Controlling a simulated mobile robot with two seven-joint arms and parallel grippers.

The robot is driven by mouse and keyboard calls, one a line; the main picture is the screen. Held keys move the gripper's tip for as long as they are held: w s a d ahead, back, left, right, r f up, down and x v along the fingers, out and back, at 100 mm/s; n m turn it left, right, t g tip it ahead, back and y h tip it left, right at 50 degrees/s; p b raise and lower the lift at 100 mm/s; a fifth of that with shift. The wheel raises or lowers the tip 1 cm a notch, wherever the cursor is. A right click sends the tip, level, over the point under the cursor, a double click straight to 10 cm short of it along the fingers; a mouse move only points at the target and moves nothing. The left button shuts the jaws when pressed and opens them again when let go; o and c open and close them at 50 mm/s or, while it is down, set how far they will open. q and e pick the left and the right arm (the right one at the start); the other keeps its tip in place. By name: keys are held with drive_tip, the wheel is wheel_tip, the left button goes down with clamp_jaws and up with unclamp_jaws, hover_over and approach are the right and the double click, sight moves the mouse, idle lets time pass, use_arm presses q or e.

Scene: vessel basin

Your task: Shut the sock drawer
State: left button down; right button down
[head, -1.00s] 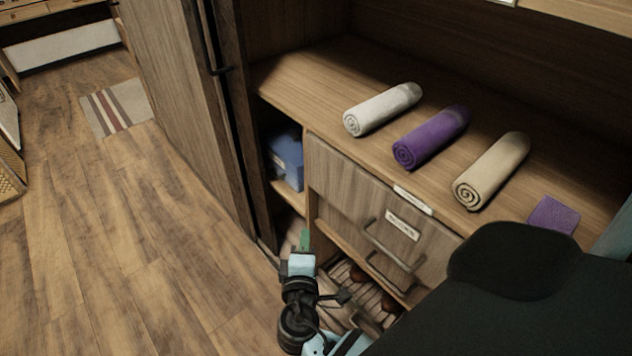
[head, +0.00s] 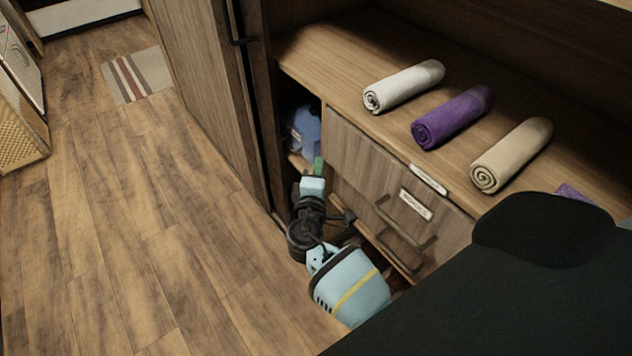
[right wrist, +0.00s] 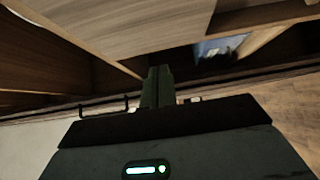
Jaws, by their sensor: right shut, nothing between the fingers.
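A wooden drawer front (head: 375,170) with a bar handle (head: 405,232) and a white label (head: 415,204) sits under the cabinet top. The label is too blurred to read, and I cannot tell how far this drawer stands out. My right gripper (head: 318,164) is shut and empty, with green fingertips close to the left edge of the drawer front. Whether they touch it is unclear. In the right wrist view the shut fingers (right wrist: 158,86) point toward wooden panels. My arm hides much of the space below the drawer. My left gripper is not in view.
Rolled white (head: 403,86), purple (head: 452,118) and beige (head: 511,155) towels lie on the cabinet top (head: 345,65). A blue item (head: 305,130) sits in the cubby left of the drawer. A tall door (head: 215,95) stands further left.

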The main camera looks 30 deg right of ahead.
sight(334, 147)
drive_tip(key=d, duration=0.3)
drive_tip(key=shift+w+d+r+p, duration=0.1)
drive_tip(key=shift+w+d+p, duration=0.15)
drive_tip(key=shift+w+p, duration=0.15)
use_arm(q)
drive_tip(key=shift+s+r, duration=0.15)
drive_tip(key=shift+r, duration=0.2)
use_arm(e)
drive_tip(key=shift+d, duration=0.55)
